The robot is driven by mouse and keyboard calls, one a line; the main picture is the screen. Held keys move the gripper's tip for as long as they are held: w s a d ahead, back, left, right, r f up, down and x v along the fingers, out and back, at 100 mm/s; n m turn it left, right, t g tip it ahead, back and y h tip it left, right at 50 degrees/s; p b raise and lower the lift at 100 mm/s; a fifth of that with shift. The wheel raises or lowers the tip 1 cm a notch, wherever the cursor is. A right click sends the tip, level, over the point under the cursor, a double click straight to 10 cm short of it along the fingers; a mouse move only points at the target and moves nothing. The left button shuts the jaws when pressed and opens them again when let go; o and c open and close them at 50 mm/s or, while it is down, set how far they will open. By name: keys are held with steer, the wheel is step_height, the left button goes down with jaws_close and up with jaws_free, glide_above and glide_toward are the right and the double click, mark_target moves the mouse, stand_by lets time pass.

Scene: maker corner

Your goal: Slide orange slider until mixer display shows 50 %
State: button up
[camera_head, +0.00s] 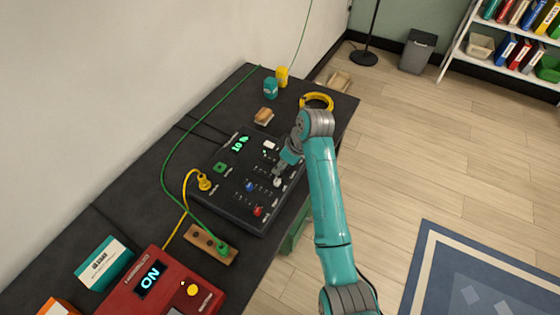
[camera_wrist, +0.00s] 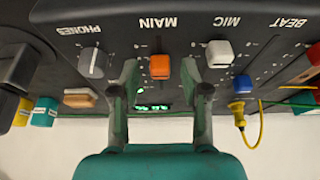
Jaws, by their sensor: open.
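The black mixer (camera_head: 225,196) lies on the dark bench, and its green display (camera_head: 240,143) reads 10 %. The orange slider (camera_wrist: 160,66), beside the MAIN label, shows in the wrist view; my arm and gripper hide it in the head view. My gripper (camera_head: 279,170) is over the mixer's right part. In the wrist view its two open fingers (camera_wrist: 159,72) stand on either side of the orange slider, with gaps visible. I cannot tell how far above the panel the fingertips are.
Blue (camera_head: 249,187) and red (camera_head: 258,211) caps are also on the panel. A yellow cable (camera_head: 185,196) and a green cable (camera_head: 164,160) run left of the mixer.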

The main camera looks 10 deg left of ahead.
jaws_close()
steer(key=shift+w+a, duration=0.25)
steer(key=shift+a, duration=0.4)
steer(key=shift+w+a, duration=0.2)
steer(key=shift+a, duration=0.4)
steer(key=shift+d, duration=0.1)
jaws_free()
